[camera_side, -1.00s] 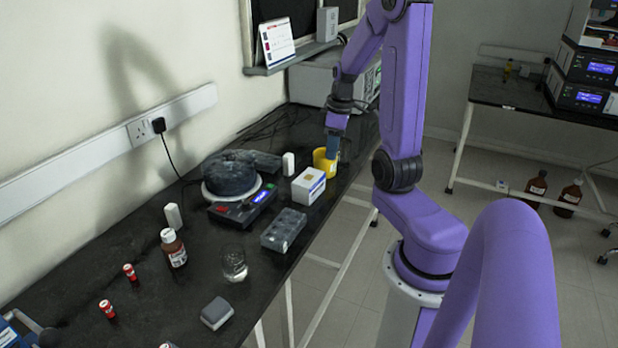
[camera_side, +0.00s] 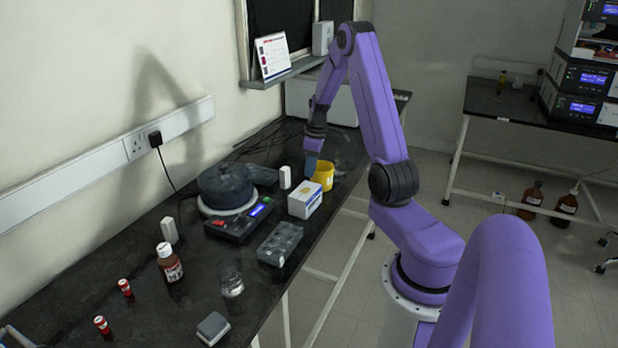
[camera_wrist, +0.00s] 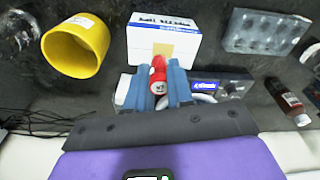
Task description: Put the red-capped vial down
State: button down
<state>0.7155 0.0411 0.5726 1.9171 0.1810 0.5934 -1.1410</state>
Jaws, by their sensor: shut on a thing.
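My gripper (camera_wrist: 158,82) is shut on the red-capped vial (camera_wrist: 158,72), whose red top shows between the two blue fingers in the wrist view. The vial's lower part is hard to make out there. In the side view my gripper (camera_side: 312,166) is low over the black bench, just left of the yellow pot and behind the white box. The vial cannot be made out in the side view, so I cannot tell whether it touches the bench.
The yellow pot (camera_side: 323,175) and white box (camera_side: 305,199) stand close to my gripper. A small white block (camera_side: 285,177), a centrifuge-like device (camera_side: 228,188) and a grey rack (camera_side: 280,243) are nearby. Two other red vials (camera_side: 125,289) stand at the near left.

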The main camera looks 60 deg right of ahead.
jog(key=shift+w+d+f, duration=0.45)
jog(key=shift+f, duration=0.3)
jog(key=shift+w+f, duration=0.15)
jog(key=shift+f, duration=1.5)
jog(key=shift+f, duration=0.1)
jog(key=c, duration=1)
grip_release()
